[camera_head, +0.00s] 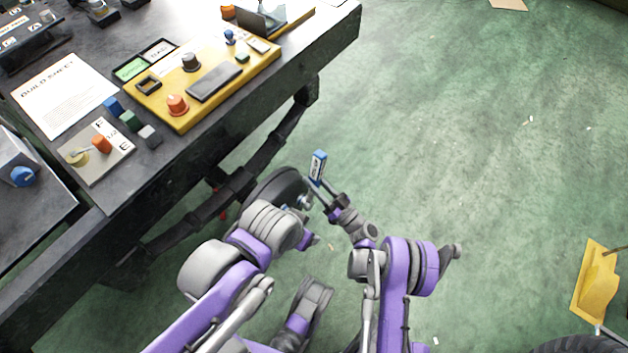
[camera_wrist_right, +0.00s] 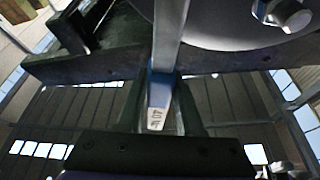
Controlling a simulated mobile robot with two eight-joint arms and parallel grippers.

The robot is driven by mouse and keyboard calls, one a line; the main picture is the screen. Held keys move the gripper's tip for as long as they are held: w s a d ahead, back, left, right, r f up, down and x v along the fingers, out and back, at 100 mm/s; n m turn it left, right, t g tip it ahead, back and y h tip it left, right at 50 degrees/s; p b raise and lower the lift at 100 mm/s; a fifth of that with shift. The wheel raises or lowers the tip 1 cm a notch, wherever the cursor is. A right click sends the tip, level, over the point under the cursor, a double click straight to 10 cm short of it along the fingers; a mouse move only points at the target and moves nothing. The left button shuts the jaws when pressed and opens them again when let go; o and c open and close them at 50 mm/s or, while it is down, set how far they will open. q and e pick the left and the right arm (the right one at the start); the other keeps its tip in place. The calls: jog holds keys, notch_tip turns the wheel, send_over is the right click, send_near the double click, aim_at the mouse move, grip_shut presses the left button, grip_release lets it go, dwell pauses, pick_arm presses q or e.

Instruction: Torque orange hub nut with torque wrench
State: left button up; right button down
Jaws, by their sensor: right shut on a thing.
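The torque wrench, with a blue and white handle, stands up by the wheel in the head view (camera_head: 318,166). My right gripper (camera_head: 337,207) is shut on it. In the right wrist view, the wrench's blue handle with a white label (camera_wrist_right: 159,100) sits between the fingers, and its metal shaft runs up out of frame. A dark wheel (camera_head: 280,187) with a hub is below the bench edge. A grey metal nut (camera_wrist_right: 292,14) shows on a pale disc in the wrist view. No orange hub nut can be made out. My left gripper is not clearly visible behind its arm.
The dark workbench (camera_head: 225,135) fills the upper left, with a yellow board (camera_head: 195,75), a build sheet (camera_head: 62,95) and small coloured blocks. Orange knobs (camera_head: 177,104) stand on it. A yellow stand (camera_head: 595,283) is at the right. The green floor between is open.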

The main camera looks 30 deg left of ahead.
aim_at(317, 185)
jog(key=shift+w+f+m+t, duration=0.2)
jog(key=shift+w+m+t, duration=0.4)
jog(key=shift+m, duration=0.3)
jog(key=shift+s, duration=0.15)
jog(key=shift+s+r+n+g, duration=0.15)
jog(key=shift+s+n+g, duration=0.35)
jog(key=shift+n, duration=0.35)
jog(key=shift+s+r+n+g, duration=0.15)
jog(key=shift+s+n+g, duration=0.35)
jog(key=shift+n, duration=0.35)
jog(key=shift+d, duration=0.1)
jog(key=shift+s+d, duration=0.15)
jog(key=shift+d, duration=1.35)
